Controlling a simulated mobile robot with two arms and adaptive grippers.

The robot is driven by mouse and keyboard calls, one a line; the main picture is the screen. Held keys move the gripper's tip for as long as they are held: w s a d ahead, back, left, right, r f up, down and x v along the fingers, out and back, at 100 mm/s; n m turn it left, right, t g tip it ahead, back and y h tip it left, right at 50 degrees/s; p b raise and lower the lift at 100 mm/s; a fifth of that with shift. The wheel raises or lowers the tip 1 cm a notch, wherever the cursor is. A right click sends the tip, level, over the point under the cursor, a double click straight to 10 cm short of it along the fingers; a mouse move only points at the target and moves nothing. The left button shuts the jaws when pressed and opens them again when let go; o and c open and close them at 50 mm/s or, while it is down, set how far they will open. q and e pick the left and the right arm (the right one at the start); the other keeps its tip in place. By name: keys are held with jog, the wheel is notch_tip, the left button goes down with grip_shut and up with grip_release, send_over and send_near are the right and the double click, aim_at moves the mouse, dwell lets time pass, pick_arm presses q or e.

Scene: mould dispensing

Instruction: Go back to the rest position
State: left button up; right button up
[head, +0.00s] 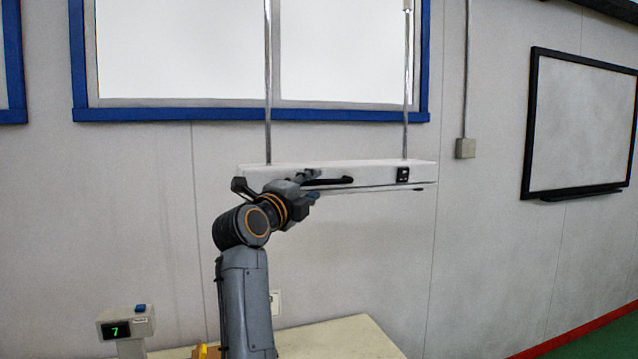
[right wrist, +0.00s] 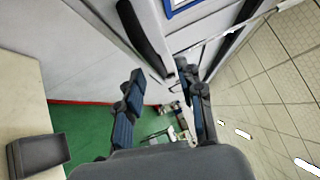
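My right arm is raised in the middle of the head view. Its gripper (head: 312,188) is in front of a white hanging unit (head: 370,172) with a black handle (head: 333,182). In the right wrist view, the two dark blue finger pads of my right gripper (right wrist: 158,100) stand wide apart with nothing between them. The black handle (right wrist: 145,38) shows there beyond the fingertips. It looks apart from the fingers, but I cannot tell the exact gap. My left gripper is in neither view.
A pale table (head: 345,342) is below, with a display reading 7 (head: 125,325) at its left and a partly hidden yellow thing (head: 205,352). The wrist view shows a dark tray (right wrist: 38,153) and green floor (right wrist: 85,130). Two metal rods hold the hanging unit.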

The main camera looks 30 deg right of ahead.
jog(key=shift+v, duration=0.75)
jog(key=shift+d, duration=0.1)
